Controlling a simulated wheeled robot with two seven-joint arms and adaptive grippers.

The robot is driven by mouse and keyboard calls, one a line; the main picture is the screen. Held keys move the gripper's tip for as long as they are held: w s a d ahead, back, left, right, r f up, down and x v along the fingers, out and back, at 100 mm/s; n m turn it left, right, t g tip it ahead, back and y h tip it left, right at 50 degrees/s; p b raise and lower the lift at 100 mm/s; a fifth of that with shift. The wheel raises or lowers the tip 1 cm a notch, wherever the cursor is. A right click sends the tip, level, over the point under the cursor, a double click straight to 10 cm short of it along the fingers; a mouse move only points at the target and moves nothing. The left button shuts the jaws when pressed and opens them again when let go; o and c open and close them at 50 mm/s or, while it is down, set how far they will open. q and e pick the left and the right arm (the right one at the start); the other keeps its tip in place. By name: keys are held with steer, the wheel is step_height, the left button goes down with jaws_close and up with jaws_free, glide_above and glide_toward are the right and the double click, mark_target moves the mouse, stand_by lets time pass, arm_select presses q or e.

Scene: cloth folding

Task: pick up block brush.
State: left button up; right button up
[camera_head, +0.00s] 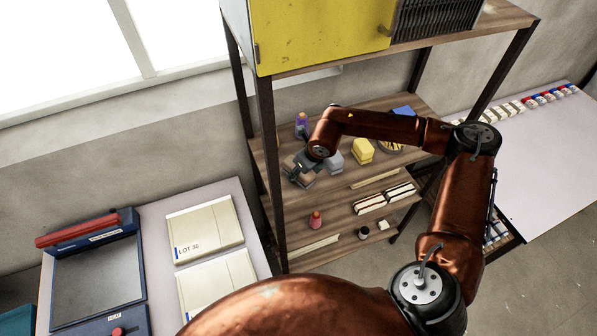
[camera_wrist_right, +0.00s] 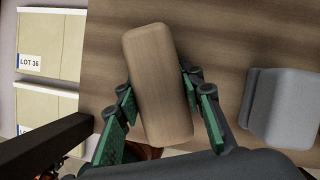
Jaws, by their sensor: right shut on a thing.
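The block brush (camera_wrist_right: 157,75) shows in the right wrist view as a rounded wooden block, lying between the green finger pads. Its bristles are hidden. My right gripper (camera_wrist_right: 165,108) is shut on its sides near the lower end. In the head view my right gripper (camera_head: 300,169) is at the left part of the middle shelf (camera_head: 345,186). I cannot tell whether the block touches the shelf or is just above it. My left gripper is not in view.
A grey block (camera_wrist_right: 283,105) stands to the right of the brush. On the same shelf are a yellow block (camera_head: 362,151) and a purple bottle (camera_head: 302,120). A dark shelf post (camera_head: 271,170) is close on the left. A red bottle (camera_head: 316,219) stands lower down.

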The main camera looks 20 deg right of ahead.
steer(key=c, duration=0.4)
steer(key=shift+o, duration=0.2)
